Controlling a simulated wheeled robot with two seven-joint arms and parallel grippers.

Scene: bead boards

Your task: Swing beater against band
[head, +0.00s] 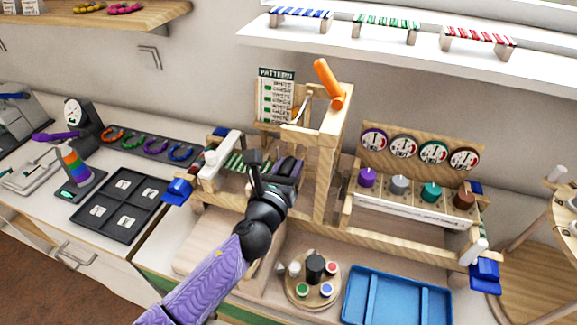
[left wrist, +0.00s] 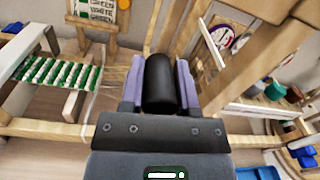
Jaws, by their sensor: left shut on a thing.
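My left gripper (head: 280,168) is at the wooden loom in the middle of the bench. In the left wrist view its purple fingers (left wrist: 160,85) are shut on a black cylindrical grip (left wrist: 160,82), which appears to be the beater's handle. The rest of the beater is hard to make out behind my gripper. The green and white striped band (head: 234,163) lies just left of my gripper; it also shows in the left wrist view (left wrist: 62,73). A gap shows between band and grip in the left wrist view. My right gripper is not in view.
An orange handle (head: 329,82) tops the loom's wooden post, and a pattern card (head: 276,96) stands behind. A dial panel with coloured knobs (head: 414,150) is to the right. A blue tray (head: 397,303) and a round bead holder (head: 312,298) are in front.

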